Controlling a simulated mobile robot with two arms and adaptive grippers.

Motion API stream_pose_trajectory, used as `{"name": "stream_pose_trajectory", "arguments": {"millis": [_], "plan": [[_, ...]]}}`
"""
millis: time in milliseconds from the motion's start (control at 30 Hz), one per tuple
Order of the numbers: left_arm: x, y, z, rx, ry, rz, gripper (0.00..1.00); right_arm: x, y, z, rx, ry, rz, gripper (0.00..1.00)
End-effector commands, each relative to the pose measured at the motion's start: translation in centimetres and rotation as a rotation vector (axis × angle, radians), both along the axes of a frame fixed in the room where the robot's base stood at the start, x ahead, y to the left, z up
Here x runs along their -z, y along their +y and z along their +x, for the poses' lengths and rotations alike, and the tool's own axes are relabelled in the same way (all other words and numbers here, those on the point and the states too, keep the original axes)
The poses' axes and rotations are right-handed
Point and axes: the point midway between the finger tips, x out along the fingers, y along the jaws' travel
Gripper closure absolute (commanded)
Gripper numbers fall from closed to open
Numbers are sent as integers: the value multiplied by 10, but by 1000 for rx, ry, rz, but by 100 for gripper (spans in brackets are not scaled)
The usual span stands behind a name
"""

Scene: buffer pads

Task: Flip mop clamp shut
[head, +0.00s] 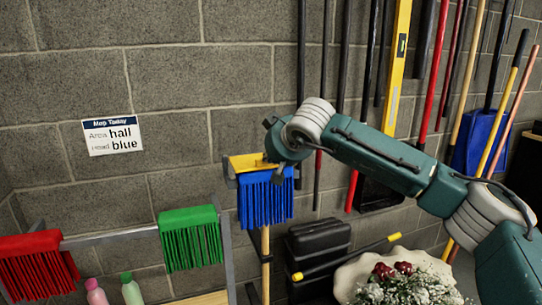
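The mop with blue strands (258,203) stands upright in the middle of the head view, its wooden handle (265,275) below the head. A yellow clamp plate (245,162) sits along the top of the blue strands, with a grey bracket at its left end. How far the clamp is closed is unclear. My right arm comes in from the right. Its gripper (279,174) is at the right end of the yellow plate, over the top of the blue strands. Its fingers are small and partly hidden, so contact and opening cannot be told. My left gripper is out of view.
A wall sign (113,135) reads "Mop Today", area hall, head blue. Green (190,240) and red (38,266) mop heads hang on a metal rail (110,238) at left. Two bottles stand below. A black case (318,245) and a flower planter (400,283) are at lower right. Long-handled tools line the wall.

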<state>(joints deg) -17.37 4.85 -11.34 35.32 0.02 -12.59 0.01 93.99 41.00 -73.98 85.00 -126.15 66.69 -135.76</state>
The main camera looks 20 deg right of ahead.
Motion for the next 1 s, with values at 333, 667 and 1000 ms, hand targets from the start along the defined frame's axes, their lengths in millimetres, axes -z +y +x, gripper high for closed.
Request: {"name": "stream_pose_trajectory", "arguments": {"millis": [333, 667, 1000], "plan": [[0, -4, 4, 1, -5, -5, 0, -42, -4, -56, 1, -11, 1, 100], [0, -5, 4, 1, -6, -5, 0, -68, -5, -95, 3, -11, 2, 100], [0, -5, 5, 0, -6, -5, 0, -70, -5, -98, 3, -11, 2, 100]]}}
